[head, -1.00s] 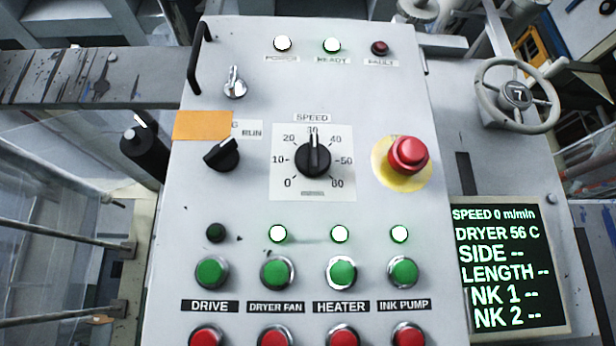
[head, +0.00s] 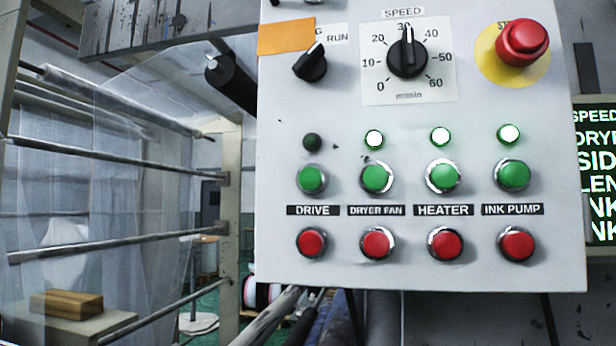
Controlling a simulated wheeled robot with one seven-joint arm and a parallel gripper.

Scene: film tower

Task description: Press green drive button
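The green drive button (head: 312,179) is at the left end of the row of green buttons on the grey control panel (head: 330,262). The label DRIVE (head: 312,210) is just below it, and a red button (head: 311,243) is below the label. The small lamp (head: 312,142) above the drive button is dark. The lamps above the dryer fan (head: 374,138), heater (head: 440,136) and ink pump (head: 509,135) columns are lit. My gripper is not in view.
A black selector knob (head: 310,64) points toward RUN, with an orange tag (head: 286,37) beside it. The speed dial (head: 407,58) points at 30. A red emergency stop (head: 523,42) stands out at top right. Rollers with clear film (head: 110,170) are at left.

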